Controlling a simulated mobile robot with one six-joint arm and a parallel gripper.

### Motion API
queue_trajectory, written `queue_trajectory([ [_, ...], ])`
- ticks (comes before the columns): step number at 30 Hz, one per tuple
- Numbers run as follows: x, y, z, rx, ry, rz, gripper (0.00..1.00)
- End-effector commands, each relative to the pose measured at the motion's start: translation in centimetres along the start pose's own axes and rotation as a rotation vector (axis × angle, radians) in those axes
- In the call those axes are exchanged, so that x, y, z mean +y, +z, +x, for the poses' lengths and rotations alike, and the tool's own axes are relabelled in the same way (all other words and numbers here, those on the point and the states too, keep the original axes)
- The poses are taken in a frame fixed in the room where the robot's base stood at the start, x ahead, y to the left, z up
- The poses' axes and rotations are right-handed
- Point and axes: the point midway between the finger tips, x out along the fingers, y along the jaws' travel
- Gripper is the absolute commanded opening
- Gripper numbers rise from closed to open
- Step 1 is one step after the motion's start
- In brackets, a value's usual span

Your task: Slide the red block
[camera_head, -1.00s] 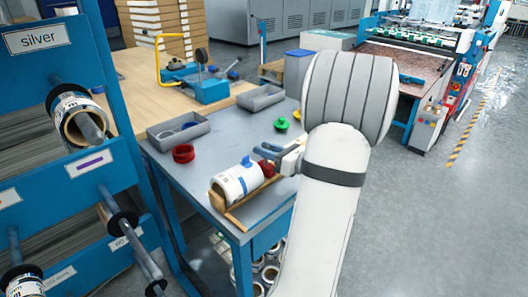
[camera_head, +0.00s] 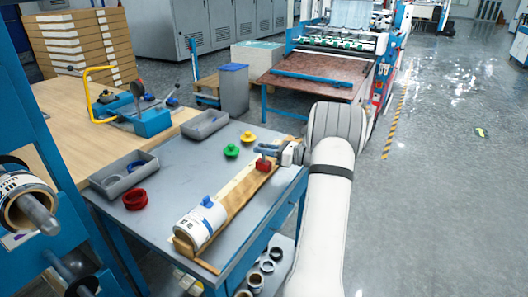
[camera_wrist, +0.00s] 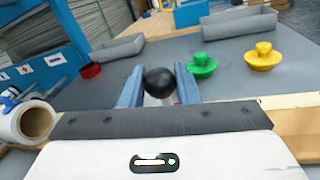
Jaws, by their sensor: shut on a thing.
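The red block (camera_head: 263,165) sits on a long wooden board (camera_head: 238,192) with a pale strip, toward its far end and well apart from the roll. My gripper (camera_head: 268,151) is at the block, with its blue fingers shut on a black ball knob (camera_wrist: 160,82), seen between them in the wrist view. The link between knob and block is hidden there. A white roll (camera_head: 196,226) with a blue piece on top lies at the near end of the board. The roll also shows at the left of the wrist view (camera_wrist: 22,122).
A green knobbed piece (camera_head: 231,151) and a yellow one (camera_head: 248,137) stand beyond the board. Red rings (camera_head: 135,199) and grey trays (camera_head: 124,180) lie on the grey table (camera_head: 180,187). Small rolls sit on the shelf below.

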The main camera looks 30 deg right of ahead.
Motion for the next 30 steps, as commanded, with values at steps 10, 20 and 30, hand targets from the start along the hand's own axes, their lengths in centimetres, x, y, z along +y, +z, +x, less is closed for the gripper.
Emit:
queue_trajectory([
  [10,0.2,-0.1,0.8,0.004,0.017,0.001,0.0],
  [20,0.3,-0.1,0.9,0.005,0.02,0.001,0.36],
  [30,0.2,-0.1,-3.4,0.004,0.016,0.002,0.36],
])
